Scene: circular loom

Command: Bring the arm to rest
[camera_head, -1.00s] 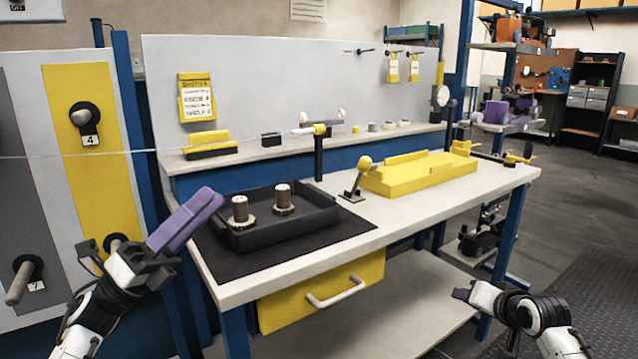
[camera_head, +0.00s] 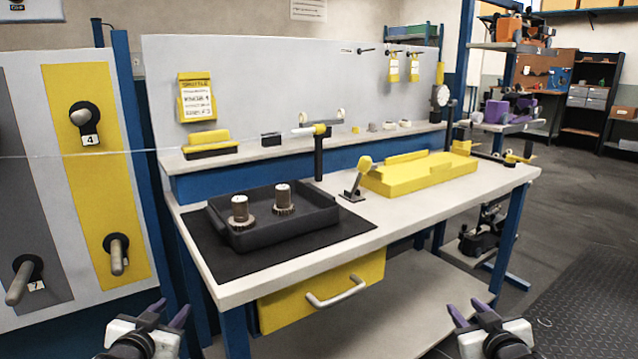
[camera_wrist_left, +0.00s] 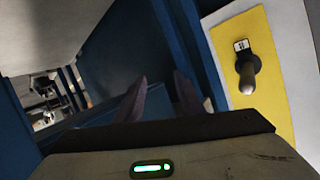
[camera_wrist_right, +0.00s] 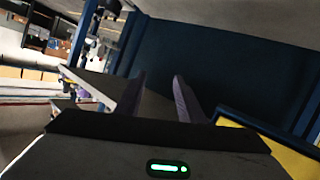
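My left gripper (camera_head: 166,312) is low at the left front of the workbench, below the tabletop. Its two purple fingers are apart with nothing between them; they also show apart in the left wrist view (camera_wrist_left: 160,100). My right gripper (camera_head: 471,312) is low in front of the bench, right of the drawer. Its purple fingers are apart and empty, as in the right wrist view (camera_wrist_right: 160,98). Neither gripper touches anything.
The workbench (camera_head: 400,222) carries a black tray (camera_head: 262,238) with two spools, a small lever (camera_head: 356,180) and a yellow block fixture (camera_head: 420,175). A yellow drawer (camera_head: 285,305) is below.

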